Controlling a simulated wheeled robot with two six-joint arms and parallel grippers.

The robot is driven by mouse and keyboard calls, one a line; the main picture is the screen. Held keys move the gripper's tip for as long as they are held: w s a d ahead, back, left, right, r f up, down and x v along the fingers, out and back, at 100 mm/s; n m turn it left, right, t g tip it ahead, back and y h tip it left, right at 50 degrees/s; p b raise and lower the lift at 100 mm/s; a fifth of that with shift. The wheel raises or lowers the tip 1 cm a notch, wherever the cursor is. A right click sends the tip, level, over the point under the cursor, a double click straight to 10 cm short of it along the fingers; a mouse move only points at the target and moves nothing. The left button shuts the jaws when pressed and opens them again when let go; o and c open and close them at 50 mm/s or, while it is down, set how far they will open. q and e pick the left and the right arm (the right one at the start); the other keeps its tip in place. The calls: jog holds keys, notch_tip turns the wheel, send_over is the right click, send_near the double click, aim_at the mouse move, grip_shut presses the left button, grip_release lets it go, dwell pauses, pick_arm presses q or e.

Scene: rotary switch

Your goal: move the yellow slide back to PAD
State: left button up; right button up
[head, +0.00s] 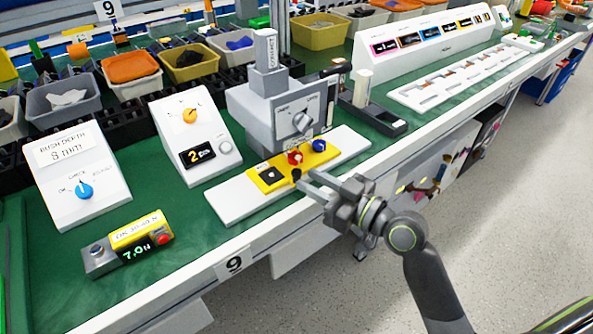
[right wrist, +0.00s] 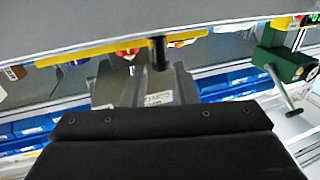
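The yellow slide (head: 263,186) lies on a long white rail (head: 232,200) in front of the grey press (head: 292,112). It carries a dark square at its left, a red part (head: 295,157) in the middle and a blue part (head: 319,145) at the right. A short black handle (head: 296,174) stands at its front edge. My right gripper (head: 305,183) reaches in from the right, its two fingers apart, tips close to the handle; contact cannot be told. The right wrist view shows the yellow slide (right wrist: 85,52) and the black handle (right wrist: 159,52). My left gripper is out of view.
Left of the press stand a panel with an orange dial (head: 190,116) and a panel with a blue dial (head: 85,190). A yellow-and-grey counter box (head: 130,243) lies near the front edge. A black stand (head: 372,113) is right of the press. Bins line the back.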

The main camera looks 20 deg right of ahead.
aim_at(296, 171)
jog(key=x, duration=0.3)
jog(key=shift+w+a, duration=0.25)
jog(key=shift+w, duration=0.05)
jog(key=shift+w+a, duration=0.25)
jog(key=shift+w, duration=0.05)
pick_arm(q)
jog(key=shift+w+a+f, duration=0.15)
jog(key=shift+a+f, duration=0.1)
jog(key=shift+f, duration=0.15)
